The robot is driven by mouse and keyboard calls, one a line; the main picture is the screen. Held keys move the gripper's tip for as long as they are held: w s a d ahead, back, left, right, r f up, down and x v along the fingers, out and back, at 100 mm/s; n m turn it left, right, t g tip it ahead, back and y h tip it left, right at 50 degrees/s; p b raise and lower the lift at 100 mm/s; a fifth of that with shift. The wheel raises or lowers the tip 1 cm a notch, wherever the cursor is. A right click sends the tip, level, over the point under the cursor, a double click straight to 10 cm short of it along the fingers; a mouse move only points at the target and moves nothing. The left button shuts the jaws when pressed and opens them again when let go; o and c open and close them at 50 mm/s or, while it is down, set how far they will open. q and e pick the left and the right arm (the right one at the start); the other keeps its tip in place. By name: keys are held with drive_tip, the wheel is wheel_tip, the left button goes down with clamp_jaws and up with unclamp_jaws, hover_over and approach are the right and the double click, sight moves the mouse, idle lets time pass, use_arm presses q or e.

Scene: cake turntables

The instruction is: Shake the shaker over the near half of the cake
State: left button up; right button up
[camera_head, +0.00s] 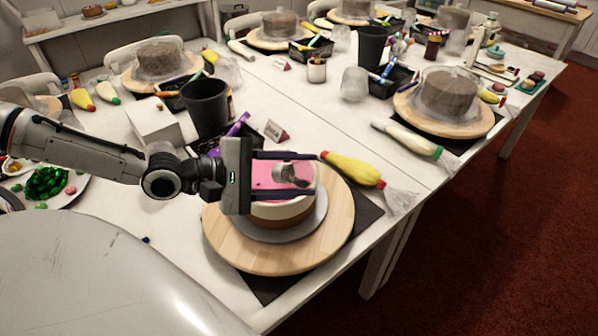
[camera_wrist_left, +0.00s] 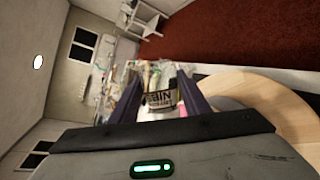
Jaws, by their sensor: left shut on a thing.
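My left gripper (camera_head: 290,176) reaches in from the left and is level over the pink-topped cake. It is shut on the shaker (camera_head: 287,173), a small metallic container that lies between the fingers above the cake. In the left wrist view the shaker (camera_wrist_left: 160,98) shows a dark label with pale letters between the two fingers. The cake (camera_head: 285,212) has a pink top and brown side and stands on a grey disc on the round wooden turntable (camera_head: 240,250). The gripper hides much of the cake's top. My right gripper is not in view.
A yellow piping bag (camera_head: 352,169) lies just right of the turntable. A black cup (camera_head: 208,105) and a white box (camera_head: 154,121) stand behind my left arm. Other covered cakes (camera_head: 448,92) stand farther back.

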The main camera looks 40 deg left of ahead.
use_arm(q)
drive_tip(key=shift+a+r+n+h, duration=0.2)
drive_tip(key=shift+a+n+h, duration=0.05)
drive_tip(key=shift+n+h, duration=0.05)
drive_tip(key=shift+d, duration=0.1)
drive_tip(key=shift+d+r, duration=0.2)
drive_tip(key=shift+d, duration=0.05)
drive_tip(key=shift+a+f, duration=0.2)
drive_tip(key=shift+a, duration=0.2)
drive_tip(key=shift+a+r+n+t+h, duration=0.1)
drive_tip(key=shift+r+n+t+h, duration=0.1)
drive_tip(key=shift+n+t+h, duration=0.15)
